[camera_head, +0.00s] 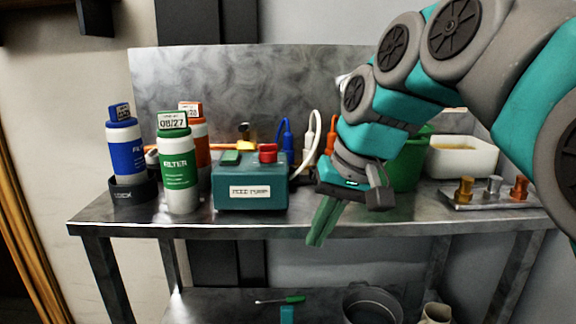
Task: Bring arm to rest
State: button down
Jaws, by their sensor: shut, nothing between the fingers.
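My gripper (323,222) hangs in front of the metal table (240,232), at its front edge right of centre. Its green fingers point down and a little left. They are together, with nothing between them. My arm reaches in from the upper right and covers part of the table's back right.
On the table stand a teal box (250,190), a green-labelled filter bottle (179,170), a blue filter bottle (124,150), an orange bottle (201,140), a green container (408,165), a white tub (462,158) and a metal fittings tray (490,202). A pot (370,305) sits on the lower shelf.

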jog(key=s+d+f+g+h, duration=0.1)
jog(key=s+d+f, duration=0.2)
jog(key=s+f, duration=0.4)
jog(key=s+d+f+g+h, duration=0.1)
jog(key=s+d+f, duration=0.2)
jog(key=s+f, duration=0.4)
jog(key=s+d+f+m+g+h, duration=0.1)
jog(key=s+d+f, duration=0.3)
jog(key=s+f, duration=0.4)
notch_tip(320, 180, down, 3)
jog(key=shift+g+h, duration=0.3)
jog(key=shift+g, duration=0.2)
jog(key=c, duration=1.6)
grip_release()
jog(key=shift+d, duration=0.1)
